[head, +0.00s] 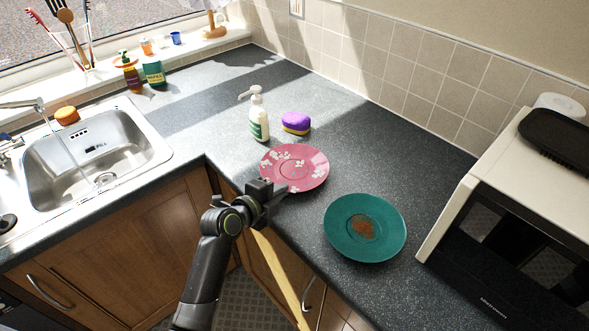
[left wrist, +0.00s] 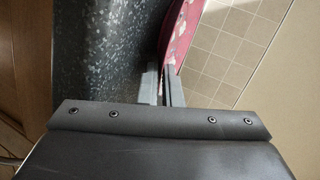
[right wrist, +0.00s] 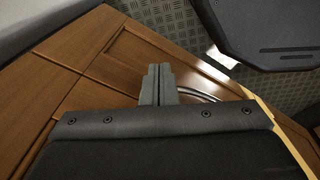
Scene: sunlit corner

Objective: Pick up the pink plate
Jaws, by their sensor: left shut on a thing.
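The pink plate (head: 311,171) with a white flower pattern lies on or just above the dark counter, left of the teal plate; I cannot tell whether it is lifted. My left gripper (head: 283,191) reaches its near left rim in the head view. In the left wrist view the gripper (left wrist: 162,84) is shut on the rim of the pink plate (left wrist: 181,35), which shows edge-on between the fingers. My right gripper (right wrist: 157,82) shows only in the right wrist view, its fingers together and empty, in front of the wooden cupboard doors.
A teal plate (head: 385,215) with a brown stain lies to the right. A soap pump bottle (head: 258,116) and a purple and yellow sponge (head: 296,123) stand behind the pink plate. A microwave (head: 500,220) is at right, a steel sink (head: 90,150) at left.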

